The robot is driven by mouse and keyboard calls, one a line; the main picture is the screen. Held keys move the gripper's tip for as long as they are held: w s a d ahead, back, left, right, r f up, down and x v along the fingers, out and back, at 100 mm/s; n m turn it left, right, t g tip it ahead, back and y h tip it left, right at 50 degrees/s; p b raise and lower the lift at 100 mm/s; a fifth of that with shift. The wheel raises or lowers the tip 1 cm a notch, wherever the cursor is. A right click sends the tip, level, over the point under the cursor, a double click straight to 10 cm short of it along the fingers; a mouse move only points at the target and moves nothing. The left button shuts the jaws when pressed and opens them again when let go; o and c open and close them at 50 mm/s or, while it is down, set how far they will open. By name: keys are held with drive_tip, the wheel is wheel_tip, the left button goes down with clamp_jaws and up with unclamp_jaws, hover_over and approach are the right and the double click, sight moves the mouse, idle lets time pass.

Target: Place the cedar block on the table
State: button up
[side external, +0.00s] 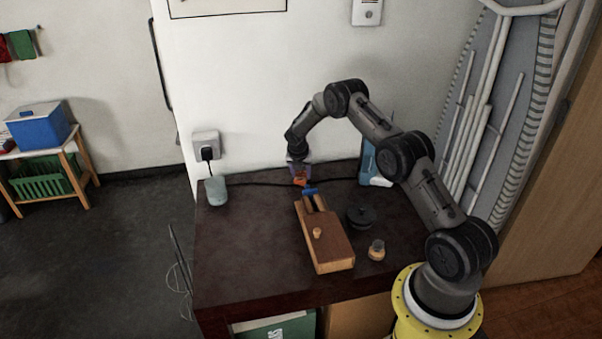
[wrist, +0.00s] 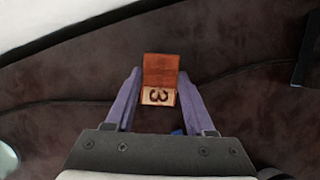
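The cedar block (side external: 300,181) is small and orange-brown. In the wrist view the block (wrist: 159,72) shows a plain reddish-brown face and a paler face with a dark "3". My gripper (side external: 299,172) points down over the back half of the table (side external: 255,235). In the wrist view its two purple fingers (wrist: 159,78) press along both sides of the block, so it is shut on it. The block appears to be above the dark table top; the exact gap is hard to tell.
A wooden box (side external: 329,250) with a knob and a blue-tipped part (side external: 309,191) lies just in front of the block. A black round object (side external: 361,216), a small jar (side external: 376,250), a blue bottle (side external: 372,165) and a pale cup (side external: 216,191) stand around. The table's left front is clear.

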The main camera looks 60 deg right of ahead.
drive_tip(key=o, duration=0.4)
drive_tip(key=s+a+r+m, duration=0.2)
drive_tip(key=a+r, duration=0.2)
drive_tip(key=r, duration=0.4)
drive_tip(key=s+a+r+m+t, duration=0.1)
drive_tip(key=s+a+r+m, duration=0.1)
drive_tip(key=a+r, duration=0.45)
drive_tip(key=s+a+r+m, duration=0.1)
drive_tip(key=s+a+r, duration=0.1)
drive_tip(key=r, duration=0.7)
drive_tip(key=s+a+r+m+t+y, duration=0.1)
drive_tip(key=s+a+r+m, duration=0.55)
drive_tip(key=a+r, duration=0.2)
drive_tip(key=shift+s+a+r+m+t+y, duration=0.45)
drive_tip(key=shift+s+a+m, duration=1.6)
drive_tip(key=shift+s, duration=1.95)
drive_tip(key=shift+s+a+m+t+y, duration=0.15)
drive_tip(key=shift+s+a+m+y, duration=0.45)
drive_tip(key=shift+s+a+m, duration=2.45)
drive_tip(key=shift+s+a+r+m+t+y, duration=0.4)
drive_tip(key=shift+s+a, duration=1.15)
drive_tip(key=shift+s, duration=3.4)
